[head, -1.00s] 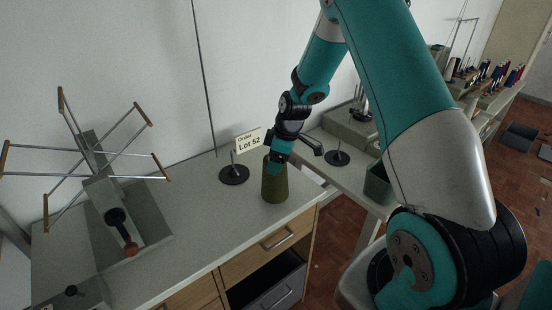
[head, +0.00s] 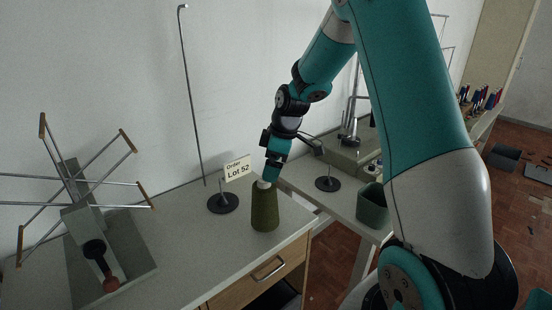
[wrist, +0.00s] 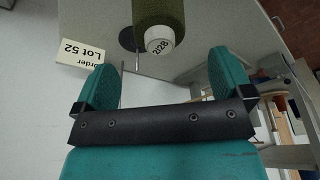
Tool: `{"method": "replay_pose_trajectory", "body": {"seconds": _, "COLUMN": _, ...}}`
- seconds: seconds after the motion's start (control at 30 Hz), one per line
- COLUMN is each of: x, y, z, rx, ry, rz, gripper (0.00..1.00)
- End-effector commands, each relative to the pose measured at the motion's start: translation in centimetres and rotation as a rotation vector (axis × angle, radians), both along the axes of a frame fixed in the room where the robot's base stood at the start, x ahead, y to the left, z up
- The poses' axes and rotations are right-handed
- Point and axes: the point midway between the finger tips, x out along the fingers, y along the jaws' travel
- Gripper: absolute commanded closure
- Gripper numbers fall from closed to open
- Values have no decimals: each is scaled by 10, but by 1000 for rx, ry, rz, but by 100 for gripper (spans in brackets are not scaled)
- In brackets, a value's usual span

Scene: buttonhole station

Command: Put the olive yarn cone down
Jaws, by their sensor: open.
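The olive yarn cone (head: 265,208) stands upright on the grey worktop (head: 187,240), near its right front edge. In the wrist view the cone (wrist: 158,14) shows its pale top, marked 2/28, beyond the fingertips. My gripper (head: 269,173) is just above the cone in the head view. In the wrist view my gripper (wrist: 164,72) is open, its two teal fingers apart with nothing between them. The cone looks free of the fingers.
A sign reading Order Lot 52 (head: 237,168) and a black round stand (head: 223,203) are left of the cone. A yarn winder (head: 78,190) stands at far left. A green bin (head: 372,205) is on the right-hand table.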

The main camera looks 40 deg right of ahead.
Motion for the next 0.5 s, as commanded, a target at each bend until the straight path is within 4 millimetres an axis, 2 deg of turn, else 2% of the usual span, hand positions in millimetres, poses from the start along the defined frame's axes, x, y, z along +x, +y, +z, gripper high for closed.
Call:
{"method": "replay_pose_trajectory", "body": {"seconds": 0.1, "x": -3, "y": -5, "z": 20, "rx": -1, "ry": -6, "rz": 0, "gripper": 2}}
{"method": "replay_pose_trajectory", "body": {"seconds": 0.23, "x": -6, "y": -7, "z": 34, "rx": -1, "ry": -2, "rz": -1, "gripper": 2}}
{"method": "replay_pose_trajectory", "body": {"seconds": 0.33, "x": -10, "y": 4, "z": 45, "rx": 6, "ry": 0, "rz": 0, "gripper": 2}}
{"method": "replay_pose_trajectory", "body": {"seconds": 0.37, "x": -13, "y": 14, "z": 50, "rx": 12, "ry": 3, "rz": 0, "gripper": 2}}
{"method": "replay_pose_trajectory", "body": {"seconds": 0.43, "x": -26, "y": 51, "z": 64, "rx": 32, "ry": 14, "rz": -9, "gripper": 2}}
{"method": "replay_pose_trajectory", "body": {"seconds": 0.47, "x": -36, "y": 70, "z": 71, "rx": 44, "ry": 22, "rz": -14, "gripper": 2}}
{"method": "replay_pose_trajectory", "body": {"seconds": 0.5, "x": -52, "y": 100, "z": 81, "rx": 62, "ry": 34, "rz": -23, "gripper": 2}}
